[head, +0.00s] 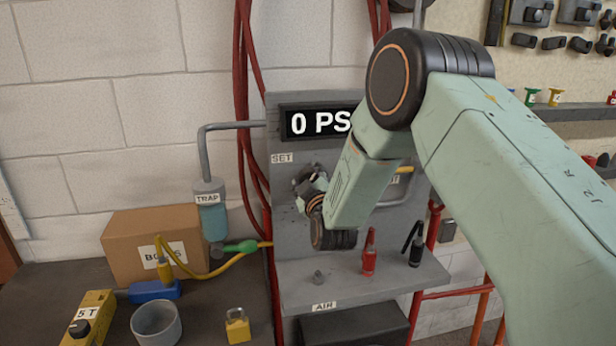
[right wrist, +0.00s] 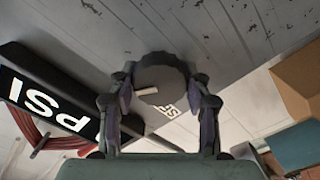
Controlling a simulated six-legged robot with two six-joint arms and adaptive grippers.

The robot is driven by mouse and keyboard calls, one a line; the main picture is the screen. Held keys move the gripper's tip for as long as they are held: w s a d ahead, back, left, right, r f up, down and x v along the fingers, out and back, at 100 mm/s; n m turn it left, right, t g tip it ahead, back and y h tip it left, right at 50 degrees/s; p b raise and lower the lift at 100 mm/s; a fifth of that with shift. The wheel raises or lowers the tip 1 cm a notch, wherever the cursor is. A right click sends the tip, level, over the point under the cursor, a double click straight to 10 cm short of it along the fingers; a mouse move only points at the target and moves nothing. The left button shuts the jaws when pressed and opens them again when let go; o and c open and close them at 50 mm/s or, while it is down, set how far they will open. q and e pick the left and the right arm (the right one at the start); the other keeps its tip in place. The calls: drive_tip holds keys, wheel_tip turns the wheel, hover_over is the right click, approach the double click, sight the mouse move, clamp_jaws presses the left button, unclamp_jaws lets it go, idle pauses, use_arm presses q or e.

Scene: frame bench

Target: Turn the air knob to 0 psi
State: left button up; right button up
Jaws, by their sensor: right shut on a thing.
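The air knob (right wrist: 165,74) is dark and round with a notched edge and a pale pointer mark. In the right wrist view it sits between the two fingers of my right gripper (right wrist: 164,100), which is shut on it. In the head view my right gripper (head: 310,188) is at the grey panel (head: 285,235), just below the SET label (head: 282,158), and it hides most of the knob. My left gripper is not in view.
Left of the panel are a trap canister (head: 211,210), a cardboard box (head: 130,240), a grey cup (head: 157,322) and a yellow padlock (head: 237,328). Red hoses (head: 246,90) hang behind.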

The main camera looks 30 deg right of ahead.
drive_tip(key=n+p, duration=0.1)
drive_tip(key=n, duration=0.4)
drive_tip(key=shift+f+n, duration=0.1)
drive_tip(key=shift+n, duration=0.6)
drive_tip(key=o, duration=1.2)
drive_tip(key=shift+c, duration=0.2)
drive_tip(key=v, duration=1.2)
